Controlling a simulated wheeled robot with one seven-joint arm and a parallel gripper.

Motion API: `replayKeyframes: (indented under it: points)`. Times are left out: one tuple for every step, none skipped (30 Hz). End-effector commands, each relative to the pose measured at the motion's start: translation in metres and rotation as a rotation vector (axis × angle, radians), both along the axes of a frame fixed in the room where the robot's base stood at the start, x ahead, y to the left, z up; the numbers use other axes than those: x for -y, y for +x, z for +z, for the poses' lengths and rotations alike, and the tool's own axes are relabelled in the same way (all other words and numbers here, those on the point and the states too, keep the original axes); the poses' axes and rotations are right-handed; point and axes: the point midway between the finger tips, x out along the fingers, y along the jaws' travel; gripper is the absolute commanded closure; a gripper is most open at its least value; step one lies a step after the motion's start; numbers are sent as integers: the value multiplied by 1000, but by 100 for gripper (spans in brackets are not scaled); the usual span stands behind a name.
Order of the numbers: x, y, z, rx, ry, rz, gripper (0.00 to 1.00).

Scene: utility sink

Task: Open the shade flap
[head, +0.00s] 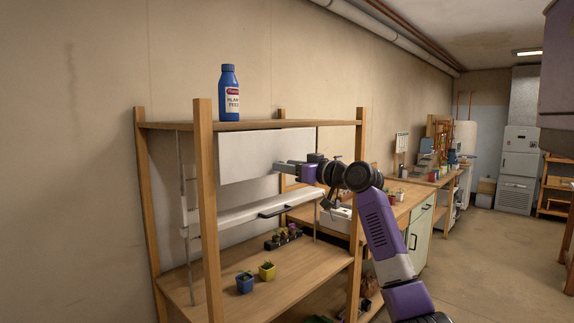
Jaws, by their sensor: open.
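A wooden shelf rack (204,220) stands at the left. A plain pale panel (235,158), which looks like the shade flap, hangs upright under the top shelf. Below it a long white bar (225,213) with a dark handle-like piece (285,209) crosses the rack; I cannot tell whether it belongs to the flap. My gripper (281,166) is open, with nothing seen between its fingers. It points left at the right part of the panel. I cannot tell if the fingers touch the panel. The gripper and wrist hide part of the panel's right side.
A blue plant feed bottle (229,92) stands on the top shelf. Blue (245,283) and yellow (267,271) pots and a dark seedling tray (283,238) sit on the lower shelf. A wooden bench (408,203) runs behind. Floor (490,255) at right is clear.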

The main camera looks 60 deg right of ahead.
Motion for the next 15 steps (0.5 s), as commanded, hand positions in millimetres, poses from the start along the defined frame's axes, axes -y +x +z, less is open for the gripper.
replayKeyframes:
  points:
    - [0, 3, 0, 0, 0, 0, 56]
    - [1, 3, 0, 0, 0, 0, 56]
    - [1, 4, 0, 0, 0, 0, 56]
    - [1, 4, 0, 0, 0, 0, 56]
    - [1, 4, 0, 1, 0, 0, 56]
    - [1, 4, 0, 1, 0, 0, 56]
    - [1, 4, 0, 1, 0, 0, 56]
    - [1, 4, 0, 1, 0, 0, 56]
    - [1, 4, 0, 1, 0, 0, 56]
    - [1, 4, 0, 1, 0, 0, 60]
    - [1, 4, 0, 1, 0, 0, 66]
    - [1, 4, 0, 1, 0, 0, 74]
    - [1, 4, 0, 0, 0, 0, 80]
    - [1, 4, 0, 1, 0, 0, 86]
    - [1, 4, 0, 0, 0, 0, 94]
